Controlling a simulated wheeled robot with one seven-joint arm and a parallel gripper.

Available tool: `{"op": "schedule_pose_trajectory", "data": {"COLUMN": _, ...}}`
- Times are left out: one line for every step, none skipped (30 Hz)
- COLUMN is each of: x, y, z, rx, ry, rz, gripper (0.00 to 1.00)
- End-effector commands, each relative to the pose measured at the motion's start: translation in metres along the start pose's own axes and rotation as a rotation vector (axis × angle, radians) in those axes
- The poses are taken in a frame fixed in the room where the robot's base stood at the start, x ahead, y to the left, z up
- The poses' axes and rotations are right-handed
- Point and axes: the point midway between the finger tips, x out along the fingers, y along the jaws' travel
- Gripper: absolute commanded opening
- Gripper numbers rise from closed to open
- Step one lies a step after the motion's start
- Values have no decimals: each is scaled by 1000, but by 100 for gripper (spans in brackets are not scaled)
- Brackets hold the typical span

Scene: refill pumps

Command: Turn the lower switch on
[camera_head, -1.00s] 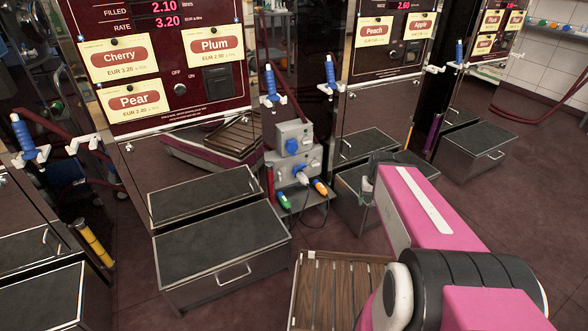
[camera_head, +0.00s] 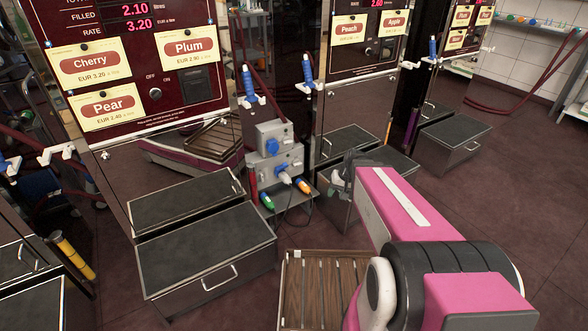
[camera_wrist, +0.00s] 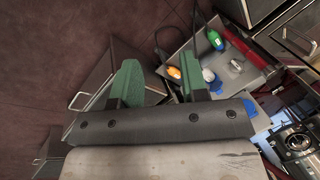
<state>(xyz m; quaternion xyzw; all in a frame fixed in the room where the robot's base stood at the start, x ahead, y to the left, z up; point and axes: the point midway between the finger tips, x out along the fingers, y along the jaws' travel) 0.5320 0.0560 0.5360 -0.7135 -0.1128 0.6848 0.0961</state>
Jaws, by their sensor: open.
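Two grey electrical boxes stand stacked between the pumps, the upper box (camera_head: 271,130) above the lower box (camera_head: 262,166). Each carries blue fittings, and the lower one has cables plugged in. The small switch on the lower box is too small to make out clearly in the head view. My gripper (camera_wrist: 160,80) is open and empty, with green finger pads. In the head view my gripper (camera_head: 345,170) is right of the boxes and apart from them.
A dark-topped step (camera_head: 206,250) stands at front left, and a slatted wooden stand (camera_head: 325,290) at front centre. Pump cabinets rise behind.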

Motion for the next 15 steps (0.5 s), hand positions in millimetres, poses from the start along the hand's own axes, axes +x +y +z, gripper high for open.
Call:
{"op": "schedule_pose_trajectory", "data": {"x": 17, "y": -8, "z": -22, "rx": 0, "ry": 12, "rz": -67, "gripper": 40}}
{"op": "schedule_pose_trajectory", "data": {"x": 24, "y": -14, "z": -31, "rx": -1, "ry": 22, "rz": -111, "gripper": 40}}
{"op": "schedule_pose_trajectory", "data": {"x": 34, "y": -22, "z": -44, "rx": 1, "ry": 39, "rz": -171, "gripper": 40}}
{"op": "schedule_pose_trajectory", "data": {"x": 42, "y": -28, "z": -54, "rx": 4, "ry": 52, "rz": -215, "gripper": 40}}
{"op": "schedule_pose_trajectory", "data": {"x": 49, "y": -34, "z": -64, "rx": 7, "ry": 65, "rz": -261, "gripper": 40}}
{"op": "schedule_pose_trajectory", "data": {"x": 58, "y": -41, "z": -78, "rx": 13, "ry": 88, "rz": -320, "gripper": 40}}
{"op": "schedule_pose_trajectory", "data": {"x": 64, "y": -46, "z": -88, "rx": 18, "ry": 105, "rz": -365, "gripper": 40}}
{"op": "schedule_pose_trajectory", "data": {"x": 71, "y": -51, "z": -98, "rx": 26, "ry": 122, "rz": -409, "gripper": 40}}
{"op": "schedule_pose_trajectory", "data": {"x": 79, "y": -58, "z": -112, "rx": 37, "ry": 148, "rz": -464, "gripper": 40}}
{"op": "schedule_pose_trajectory", "data": {"x": 85, "y": -62, "z": -122, "rx": 46, "ry": 167, "rz": -506, "gripper": 40}}
{"op": "schedule_pose_trajectory", "data": {"x": 91, "y": -66, "z": -133, "rx": 56, "ry": 189, "rz": -547, "gripper": 40}}
{"op": "schedule_pose_trajectory", "data": {"x": 99, "y": -70, "z": -146, "rx": 72, "ry": 217, "rz": -598, "gripper": 40}}
{"op": "schedule_pose_trajectory", "data": {"x": 105, "y": -73, "z": -157, "rx": 85, "ry": 239, "rz": -636, "gripper": 40}}
{"op": "schedule_pose_trajectory", "data": {"x": 110, "y": -76, "z": -168, "rx": 100, "ry": 263, "rz": -673, "gripper": 40}}
{"op": "schedule_pose_trajectory", "data": {"x": 118, "y": -78, "z": -182, "rx": 120, "ry": 294, "rz": -719, "gripper": 40}}
